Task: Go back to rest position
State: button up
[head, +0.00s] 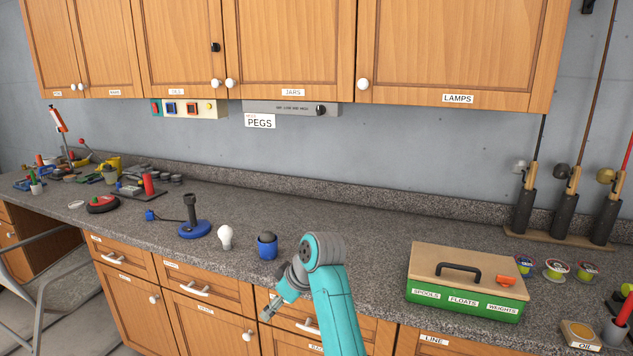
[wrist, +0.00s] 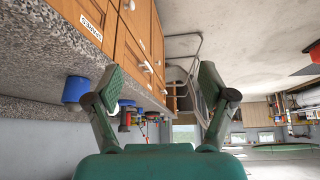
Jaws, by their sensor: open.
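My arm shows in the head view in front of the counter, with my gripper (head: 270,308) at its end, pointing down and left in front of the drawer fronts. In the wrist view my gripper (wrist: 162,85) has its two fingers wide apart, with nothing between them. The wrist picture is turned over, with the drawers above the counter top. A blue cup with a dark top (head: 267,246) stands on the counter just behind my arm, and a white light bulb (head: 226,237) stands to its left.
A green toolbox with a tan lid (head: 465,280) stands on the counter (head: 370,235) right of my arm. A blue-based stand (head: 194,222) is further left. Wooden cabinets (head: 290,45) hang above.

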jog(key=s+d+f+m+t, duration=0.1)
jog(key=s+d+f, duration=0.1)
jog(key=f, duration=0.5)
jog(key=s+d+f+m+t, duration=0.1)
jog(key=s+d+f, duration=0.15)
jog(key=f, duration=0.35)
jog(key=s+d+f+m+t+h, duration=0.1)
jog(key=s+d+f+m+t, duration=0.15)
jog(key=s+d+f, duration=0.6)
jog(key=s+d+f+m+t+h, duration=0.1)
jog(key=s+d+f+m+t, duration=0.3)
jog(key=s+f, duration=0.6)
jog(key=s+d+r+m+h, duration=0.1)
jog(key=s+d+r, duration=0.25)
jog(key=s, duration=0.75)
jog(key=s+d+r+m+h, duration=0.15)
jog(key=s+d, duration=0.35)
jog(key=s, duration=0.6)
jog(key=s+d+r+m+t, duration=0.1)
jog(key=s+d+r+t, duration=0.1)
jog(key=s+r, duration=1.2)
jog(key=shift+s+r+t+h, duration=0.15)
jog(key=shift+r+t+h, duration=0.35)
jog(key=shift+r, duration=0.45)
